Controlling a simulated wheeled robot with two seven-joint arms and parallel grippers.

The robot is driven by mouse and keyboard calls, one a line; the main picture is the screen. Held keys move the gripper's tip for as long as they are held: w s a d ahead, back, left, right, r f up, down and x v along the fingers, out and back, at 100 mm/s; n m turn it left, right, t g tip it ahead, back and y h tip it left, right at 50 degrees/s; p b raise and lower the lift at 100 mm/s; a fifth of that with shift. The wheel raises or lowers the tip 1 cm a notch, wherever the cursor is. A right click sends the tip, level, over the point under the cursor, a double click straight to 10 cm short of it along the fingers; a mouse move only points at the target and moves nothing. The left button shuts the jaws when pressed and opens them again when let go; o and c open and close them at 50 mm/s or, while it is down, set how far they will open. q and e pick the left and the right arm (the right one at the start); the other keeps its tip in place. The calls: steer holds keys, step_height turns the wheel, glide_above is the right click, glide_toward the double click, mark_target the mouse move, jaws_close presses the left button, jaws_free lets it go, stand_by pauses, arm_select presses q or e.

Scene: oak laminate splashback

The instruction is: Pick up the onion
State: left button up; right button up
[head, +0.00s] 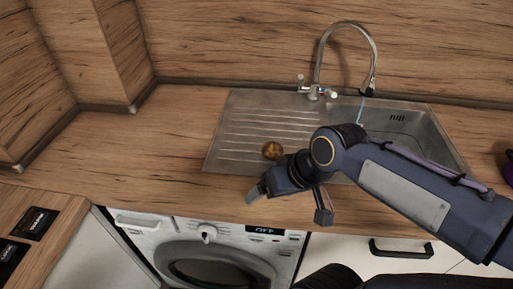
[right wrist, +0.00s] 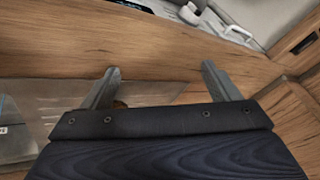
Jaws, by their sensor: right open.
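The onion (head: 272,150) is small, round and golden brown. It sits on the ribbed drainboard of the steel sink (head: 232,135), near its front edge. My right gripper (head: 288,208) is open and empty, over the counter's front edge. It is nearer to me than the onion and apart from it. In the right wrist view my open right gripper (right wrist: 161,67) shows both fingers spread, with bare wood between the tips. A sliver of brown, likely the onion (right wrist: 120,104), shows beside the left-hand finger; the rest is hidden. My left gripper is not in view.
A curved chrome tap (head: 347,27) stands behind the sink, with a thin blue line below its spout. A washing machine (head: 205,245) is under the counter. The wooden counter (head: 135,140) left of the sink is clear. A dark purple object (head: 508,170) shows at the right edge.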

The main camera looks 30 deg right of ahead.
steer(key=w+d+r+g+h, duration=0.1)
steer(key=w+d+h, duration=0.1)
steer(key=w+d, duration=0.4)
steer(key=m+g+h+p, duration=0.1)
steer(key=h, duration=0.1)
glide_above(274, 145)
steer(key=s+a, duration=0.1)
steer(key=s, duration=0.1)
steer(key=shift+w+a+f, duration=0.1)
steer(key=shift+w+f, duration=0.1)
steer(key=shift+f, duration=0.3)
steer(key=x, duration=0.7)
steer(key=shift+f, duration=0.2)
steer(key=shift+c, duration=0.4)
steer(key=c, duration=1)
steer(key=shift+c, duration=0.2)
steer(key=shift+r, duration=0.2)
